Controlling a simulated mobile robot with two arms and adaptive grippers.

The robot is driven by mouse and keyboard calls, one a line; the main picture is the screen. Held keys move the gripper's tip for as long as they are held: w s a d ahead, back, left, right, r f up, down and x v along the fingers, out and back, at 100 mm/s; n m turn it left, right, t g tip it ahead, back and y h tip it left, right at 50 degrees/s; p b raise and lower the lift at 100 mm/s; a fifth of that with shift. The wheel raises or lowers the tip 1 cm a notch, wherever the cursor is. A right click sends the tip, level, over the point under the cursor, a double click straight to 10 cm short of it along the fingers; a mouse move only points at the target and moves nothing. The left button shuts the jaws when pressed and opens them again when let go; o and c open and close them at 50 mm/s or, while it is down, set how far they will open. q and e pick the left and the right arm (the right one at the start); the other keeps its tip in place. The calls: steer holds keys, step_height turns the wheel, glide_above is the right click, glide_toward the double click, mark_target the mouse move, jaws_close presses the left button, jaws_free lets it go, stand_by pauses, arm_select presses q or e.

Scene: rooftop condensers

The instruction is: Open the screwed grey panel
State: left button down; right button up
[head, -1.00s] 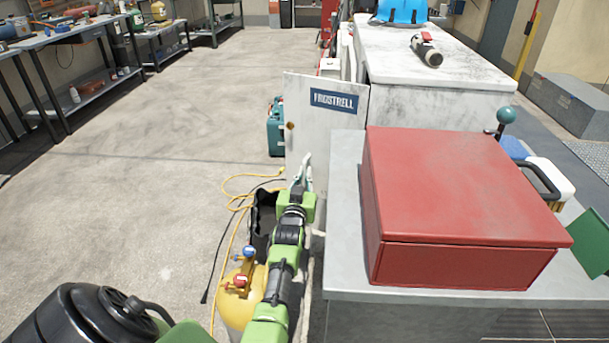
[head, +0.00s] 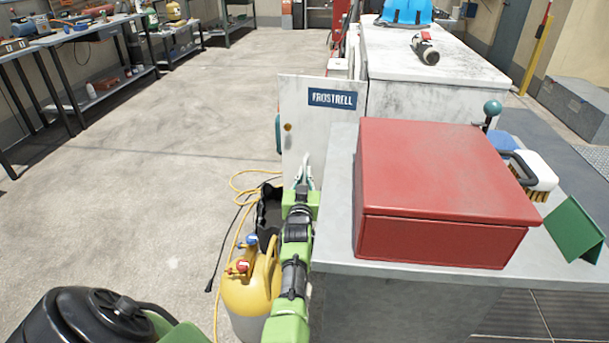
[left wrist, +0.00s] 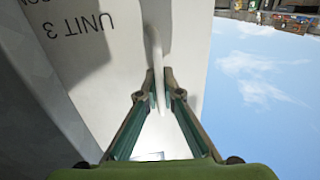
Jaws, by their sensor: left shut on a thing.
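The pale grey panel (head: 330,128) with a blue FROSTRELL label (head: 332,98) stands upright at the left side of the grey units in the head view. A small brass-coloured round piece (head: 288,127) shows near its left edge. My left gripper (head: 304,178) is in front of the panel's lower part. In the left wrist view my left gripper (left wrist: 160,88) is shut on a pale curved handle (left wrist: 155,55) in front of a pale surface with upside-down UNIT 3 lettering (left wrist: 88,38). The panel's lower edge and any screws there are hidden. My right gripper is not in view.
A red box (head: 440,180) sits on the near grey unit (head: 335,225), right of my left arm. A yellow cylinder (head: 250,295) with gauges, a yellow hose (head: 240,190) and a dark bag (head: 268,212) are on the floor beside the arm.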

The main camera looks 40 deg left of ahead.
mark_target(306, 140)
arm_select(q)
steer(key=c, duration=2.5)
jaws_free()
steer(key=shift+r, duration=0.1)
step_height(306, 140, up, 10)
steer(key=shift+d, duration=0.1)
